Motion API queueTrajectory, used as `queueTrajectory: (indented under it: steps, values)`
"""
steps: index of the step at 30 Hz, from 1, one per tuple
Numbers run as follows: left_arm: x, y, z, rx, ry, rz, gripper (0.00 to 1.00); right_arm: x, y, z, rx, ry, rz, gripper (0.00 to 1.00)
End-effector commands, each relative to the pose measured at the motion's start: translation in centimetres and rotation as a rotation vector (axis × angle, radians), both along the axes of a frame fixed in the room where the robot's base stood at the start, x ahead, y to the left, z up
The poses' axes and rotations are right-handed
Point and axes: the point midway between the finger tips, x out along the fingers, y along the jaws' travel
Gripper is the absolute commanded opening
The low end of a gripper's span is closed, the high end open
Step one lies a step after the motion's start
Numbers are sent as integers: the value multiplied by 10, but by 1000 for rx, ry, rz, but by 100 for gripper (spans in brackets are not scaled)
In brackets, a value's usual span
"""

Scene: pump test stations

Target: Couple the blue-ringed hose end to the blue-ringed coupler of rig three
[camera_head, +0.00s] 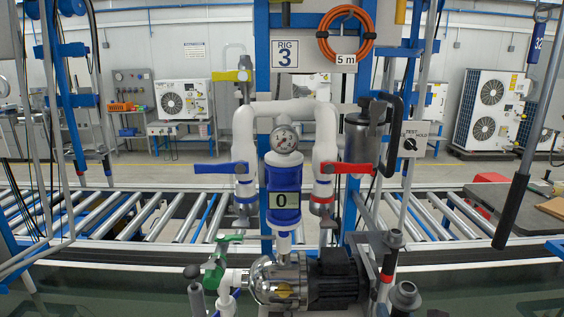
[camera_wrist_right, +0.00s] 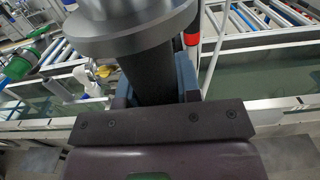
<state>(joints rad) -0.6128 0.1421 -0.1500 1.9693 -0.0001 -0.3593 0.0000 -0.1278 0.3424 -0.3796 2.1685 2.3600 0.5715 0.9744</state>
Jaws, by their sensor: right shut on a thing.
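The blue-ringed coupler (camera_head: 243,190) hangs under the blue lever on the left pipe of rig three, its mouth facing down and empty. In the right wrist view my right gripper (camera_wrist_right: 154,88) is shut on a dark upright cylinder with a wide grey flange, apparently the hose end (camera_wrist_right: 135,42). Its blue ring cannot be made out. A similar flanged end (camera_head: 405,295) shows low right in the head view, below and right of the coupler and apart from it. My right gripper is barely visible there. My left gripper is not in view.
A red-ringed coupler (camera_head: 321,199) hangs right of the blue display (camera_head: 283,190). A red-ringed post (camera_head: 386,278) stands near the held end. The pump (camera_head: 280,280) and green valve (camera_head: 214,268) are below the couplers. A black-handled rod (camera_head: 511,210) hangs at right.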

Motion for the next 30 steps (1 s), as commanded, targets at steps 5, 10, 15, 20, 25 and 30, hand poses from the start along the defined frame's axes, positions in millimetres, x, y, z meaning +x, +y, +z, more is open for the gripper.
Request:
queueTrajectory:
  steps: [5, 10, 15, 20, 25, 30]
  values:
    - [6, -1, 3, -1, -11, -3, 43, 1, 2, 1, 0, -3, 5, 3]
    - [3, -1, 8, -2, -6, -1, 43, 10, 15, 1, 0, 0, 42, 3]
    - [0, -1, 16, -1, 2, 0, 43, 28, 41, 0, -2, 2, 114, 3]
    - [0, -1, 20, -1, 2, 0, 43, 45, 67, -4, -4, 2, 188, 3]
    - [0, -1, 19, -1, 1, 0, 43, 62, 93, -7, -5, 5, 262, 3]
    - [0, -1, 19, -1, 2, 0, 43, 80, 119, -9, -8, 7, 335, 3]
